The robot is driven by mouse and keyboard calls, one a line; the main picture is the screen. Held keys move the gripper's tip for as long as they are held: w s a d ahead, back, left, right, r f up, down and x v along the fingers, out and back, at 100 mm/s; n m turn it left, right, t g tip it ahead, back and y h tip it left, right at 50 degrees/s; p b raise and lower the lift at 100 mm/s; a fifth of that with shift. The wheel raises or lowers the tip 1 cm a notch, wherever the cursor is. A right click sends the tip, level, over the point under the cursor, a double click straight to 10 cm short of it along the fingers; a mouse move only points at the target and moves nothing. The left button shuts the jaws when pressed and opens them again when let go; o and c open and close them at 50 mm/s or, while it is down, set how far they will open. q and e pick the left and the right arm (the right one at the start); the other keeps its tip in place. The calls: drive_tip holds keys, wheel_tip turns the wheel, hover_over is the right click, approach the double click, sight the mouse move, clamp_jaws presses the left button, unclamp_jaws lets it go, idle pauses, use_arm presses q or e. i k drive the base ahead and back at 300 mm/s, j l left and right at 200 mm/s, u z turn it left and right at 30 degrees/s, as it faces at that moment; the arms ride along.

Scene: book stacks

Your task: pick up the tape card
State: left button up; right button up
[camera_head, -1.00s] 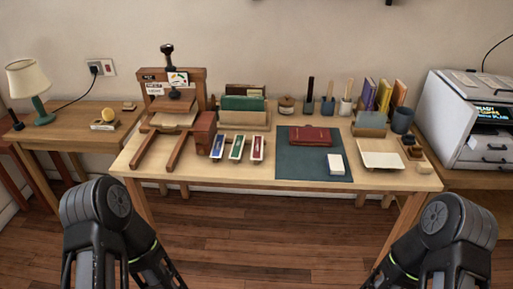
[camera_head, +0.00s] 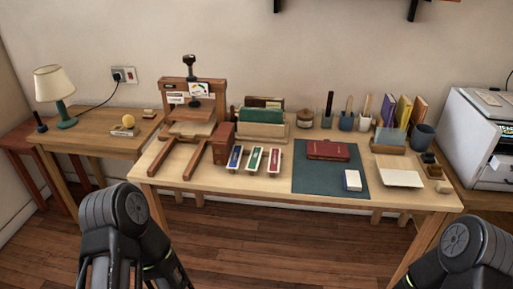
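No label for the tape card is readable, and I cannot tell for sure which item it is. Three small pale cards or holders lie side by side on the worktable (camera_head: 330,205), with a blue strip (camera_head: 235,157), a green strip (camera_head: 255,160) and a red strip (camera_head: 273,161). A small white block with a blue edge (camera_head: 352,181) lies on the dark green mat (camera_head: 315,183), in front of a dark red book (camera_head: 328,150). Only upper parts of my two arms show at the bottom corners; both grippers are out of the picture.
A wooden press (camera_head: 190,120) stands left of the cards. A rack of green folders (camera_head: 262,121), tool cups (camera_head: 346,121) and a pale tray (camera_head: 399,178) are also on the worktable. A side table with a lamp (camera_head: 55,90) is left; a white machine (camera_head: 475,140) is right.

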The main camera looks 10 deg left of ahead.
sight(252, 162)
drive_tip(key=i+j+z, duration=0.2)
drive_tip(key=z, duration=0.2)
drive_tip(key=i+j+z, duration=0.15)
drive_tip(key=j+z, duration=0.25)
drive_tip(key=i+j+z, duration=0.1)
drive_tip(key=j+z, duration=0.3)
